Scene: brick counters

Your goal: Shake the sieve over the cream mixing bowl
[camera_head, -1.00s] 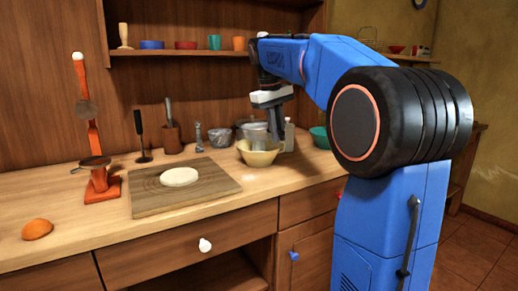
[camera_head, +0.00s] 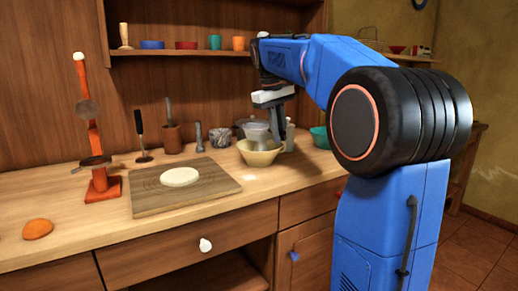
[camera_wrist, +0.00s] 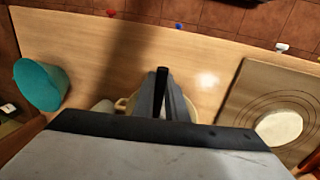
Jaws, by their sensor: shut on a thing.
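The cream mixing bowl (camera_head: 261,158) stands on the wooden counter, right of the board. The sieve (camera_head: 256,132), a pale greyish cup shape, is held upright over the bowl, its lower part close to or inside the rim. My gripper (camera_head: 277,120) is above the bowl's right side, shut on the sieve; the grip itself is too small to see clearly. In the wrist view the dark fingers (camera_wrist: 163,95) are together and hide most of the sieve and bowl.
A board (camera_head: 215,187) with a pale dough disc (camera_head: 180,177) lies left of the bowl. A pale patch (camera_head: 250,178) lies on the counter in front of the bowl.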

